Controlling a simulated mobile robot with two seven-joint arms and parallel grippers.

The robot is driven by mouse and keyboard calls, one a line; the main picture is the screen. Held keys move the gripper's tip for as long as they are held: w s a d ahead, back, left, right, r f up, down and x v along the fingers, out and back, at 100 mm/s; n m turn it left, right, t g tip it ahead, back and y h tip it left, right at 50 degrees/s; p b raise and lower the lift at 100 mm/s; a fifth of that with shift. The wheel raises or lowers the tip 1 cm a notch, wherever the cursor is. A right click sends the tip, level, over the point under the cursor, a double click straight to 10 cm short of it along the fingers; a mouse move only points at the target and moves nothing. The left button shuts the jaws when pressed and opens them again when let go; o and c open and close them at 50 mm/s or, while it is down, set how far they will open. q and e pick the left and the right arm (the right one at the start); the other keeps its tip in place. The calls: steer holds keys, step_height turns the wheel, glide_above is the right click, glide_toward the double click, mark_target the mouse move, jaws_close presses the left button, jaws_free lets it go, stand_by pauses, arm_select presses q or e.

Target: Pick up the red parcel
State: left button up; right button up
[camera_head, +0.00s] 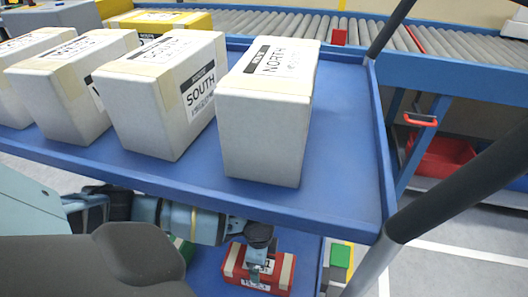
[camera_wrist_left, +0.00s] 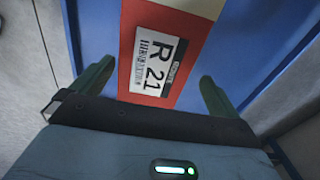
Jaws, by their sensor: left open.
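The red parcel (camera_head: 274,276) lies on the cart's lower blue deck, below the upper shelf in the head view. It has pale tape bands and a white label. In the left wrist view the parcel (camera_wrist_left: 193,66) shows its label "R 21", between my open fingers. My left gripper (camera_head: 259,250) reaches in under the upper shelf and is over the parcel. In the wrist view the left gripper (camera_wrist_left: 155,88) has one finger on each side of the parcel, with gaps visible; contact cannot be seen. My right gripper is not in view.
Several white boxes, including "SOUTH" (camera_head: 160,105) and "NORTH" (camera_head: 262,130), stand on the upper blue shelf (camera_head: 345,165) above my left arm. A green and yellow item (camera_head: 340,256) lies right of the parcel. A roller conveyor (camera_head: 300,25) runs behind.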

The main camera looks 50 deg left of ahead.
arm_select(q)
steer(key=shift+s, duration=0.25)
steer(key=shift+f+b, duration=0.75)
steer(key=shift+f, duration=0.65)
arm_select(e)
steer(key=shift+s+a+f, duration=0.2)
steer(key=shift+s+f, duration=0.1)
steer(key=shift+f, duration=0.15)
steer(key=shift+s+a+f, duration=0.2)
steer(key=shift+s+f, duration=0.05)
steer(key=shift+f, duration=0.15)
arm_select(q)
step_height(320, 180, down, 5)
steer(key=b, duration=0.3)
steer(key=shift+d, duration=0.1)
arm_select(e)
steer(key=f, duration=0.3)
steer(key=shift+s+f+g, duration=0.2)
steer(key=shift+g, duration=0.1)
arm_select(q)
steer(key=shift+c, duration=0.3)
steer(key=c, duration=1.2)
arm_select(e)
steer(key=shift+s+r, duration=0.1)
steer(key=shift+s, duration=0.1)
